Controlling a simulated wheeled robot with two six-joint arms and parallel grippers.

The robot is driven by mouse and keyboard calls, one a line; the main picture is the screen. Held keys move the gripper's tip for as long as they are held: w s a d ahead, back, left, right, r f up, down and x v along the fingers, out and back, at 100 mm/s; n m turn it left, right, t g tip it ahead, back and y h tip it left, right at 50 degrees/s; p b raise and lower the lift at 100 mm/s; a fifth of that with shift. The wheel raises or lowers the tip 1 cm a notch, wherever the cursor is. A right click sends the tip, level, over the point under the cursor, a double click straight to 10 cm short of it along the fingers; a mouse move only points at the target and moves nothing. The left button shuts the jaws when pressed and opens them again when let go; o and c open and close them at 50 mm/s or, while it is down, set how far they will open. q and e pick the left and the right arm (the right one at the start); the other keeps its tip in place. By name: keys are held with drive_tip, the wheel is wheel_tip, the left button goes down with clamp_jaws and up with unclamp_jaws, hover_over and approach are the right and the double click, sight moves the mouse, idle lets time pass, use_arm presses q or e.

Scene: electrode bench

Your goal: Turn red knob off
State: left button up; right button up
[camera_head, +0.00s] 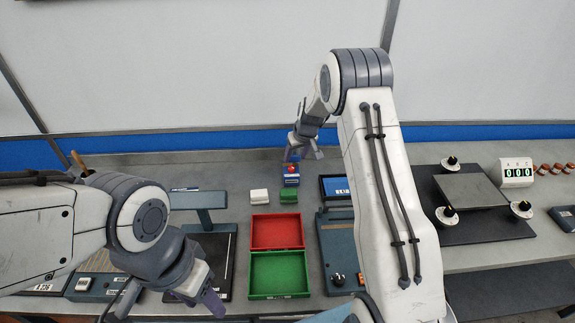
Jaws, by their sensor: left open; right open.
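A small red round part (291,168) sits on top of a small blue block-like object at the back middle of the bench. I cannot tell for sure that it is the red knob. My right gripper (302,154) is open just behind and above it, fingers pointing down, with nothing between them. A teal device (334,240) in the middle has a dark knob (338,280) at its front; my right arm hides part of this device. My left gripper (207,298) is open and empty at the front left, away from the red part.
A red tray (277,232) and a green tray (280,274) lie in the middle. White (259,196) and green (289,196) blocks stand behind them. A dark plate (483,224) with several black knobs and a counter (516,172) are on the right.

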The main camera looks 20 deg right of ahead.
sight(292, 167)
drive_tip(key=p+x, duration=0.1)
drive_tip(key=x, duration=0.6)
